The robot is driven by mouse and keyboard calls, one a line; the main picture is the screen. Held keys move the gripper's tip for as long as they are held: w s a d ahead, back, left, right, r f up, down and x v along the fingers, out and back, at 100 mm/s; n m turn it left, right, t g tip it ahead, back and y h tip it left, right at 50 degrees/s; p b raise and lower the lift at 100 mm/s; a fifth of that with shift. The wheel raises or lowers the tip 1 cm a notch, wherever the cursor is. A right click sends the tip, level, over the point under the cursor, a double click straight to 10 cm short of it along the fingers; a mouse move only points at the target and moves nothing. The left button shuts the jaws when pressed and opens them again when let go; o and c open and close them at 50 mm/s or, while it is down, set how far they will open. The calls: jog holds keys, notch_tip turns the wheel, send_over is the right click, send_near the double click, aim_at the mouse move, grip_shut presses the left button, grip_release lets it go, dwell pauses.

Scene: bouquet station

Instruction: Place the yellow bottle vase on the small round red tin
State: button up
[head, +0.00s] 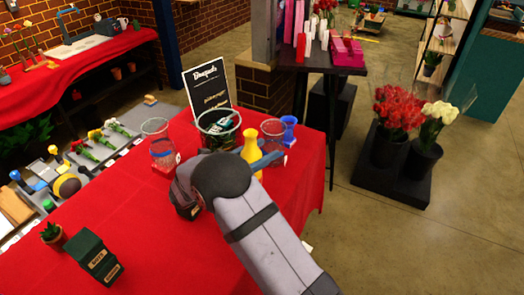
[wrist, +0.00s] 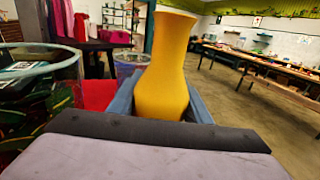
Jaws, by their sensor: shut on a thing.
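The yellow bottle vase (head: 251,145) is held upright at the right part of the red-covered table. It fills the middle of the wrist view (wrist: 168,70), its flared mouth up. My gripper (head: 262,161) is shut on its lower body, with a blue finger on each side in the wrist view (wrist: 161,108). The vase's foot is hidden by my gripper and arm, so I cannot tell whether it touches anything. I cannot make out the small round red tin against the red cloth; my arm hides part of the table.
Another clear vase (head: 158,140) is farther left. A clear cup (head: 272,130) and a blue vase (head: 289,124) stand close on the right. Dark green boxes (head: 96,258) stand front left.

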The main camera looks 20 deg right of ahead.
jog(key=o, duration=1.3)
jog(key=shift+o, duration=0.2)
jog(key=shift+r, duration=0.15)
jog(key=b+v, duration=0.4)
jog(key=v, duration=0.8)
